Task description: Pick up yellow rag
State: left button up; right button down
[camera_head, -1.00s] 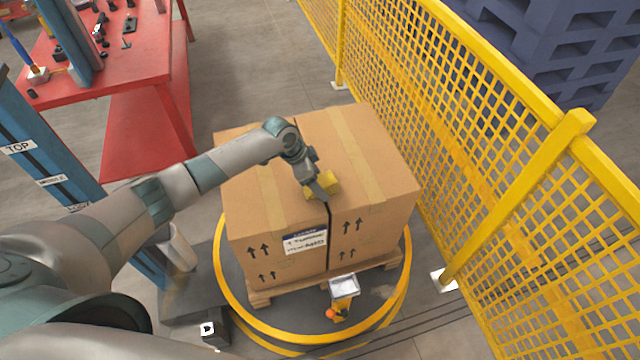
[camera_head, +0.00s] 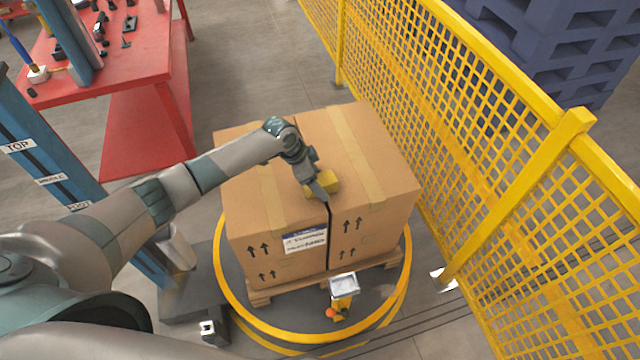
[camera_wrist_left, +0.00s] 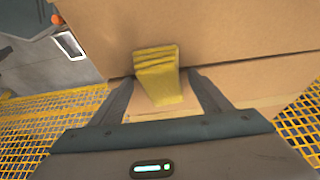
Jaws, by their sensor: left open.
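The yellow rag (camera_head: 325,181) lies on top of the cardboard boxes, near their front edge. In the left wrist view the folded yellow rag (camera_wrist_left: 158,75) sits between the two fingers of my left gripper (camera_wrist_left: 163,90), which are apart with room on both sides of it. In the head view my left gripper (camera_head: 322,192) is over the rag and hides part of it. I cannot tell whether a finger touches the rag. My right gripper is not in view.
The cardboard boxes (camera_head: 372,160) stand on a wooden pallet (camera_head: 262,297) inside a yellow ring (camera_head: 222,280). A yellow mesh fence (camera_head: 470,140) runs along the right. A red table (camera_head: 140,60) with small parts stands at the back left, near a blue post (camera_head: 50,180).

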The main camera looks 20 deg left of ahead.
aim_at(326, 182)
pick_arm(q)
jog(key=shift+c, duration=0.3)
jog(key=c, duration=1.1)
jog(key=shift+r, duration=0.2)
jog(key=shift+w+r, duration=0.1)
jog(key=shift+r, duration=0.4)
jog(key=r, duration=0.1)
jog(key=r+b, duration=0.2)
jog(key=shift+s+d+r, duration=0.2)
jog(key=shift+s+d, duration=0.05)
jog(key=shift+s, duration=0.05)
jog(key=s+d+r+b, duration=0.1)
jog(key=s+d+r, duration=0.2)
jog(key=s+d, duration=0.1)
jog(key=s+d+r+b, duration=0.1)
jog(key=s+d+r, duration=0.2)
jog(key=s, duration=0.1)
jog(key=shift+d+r+b, duration=0.3)
jog(key=shift+d+r, duration=0.05)
jog(key=shift+r, duration=0.05)
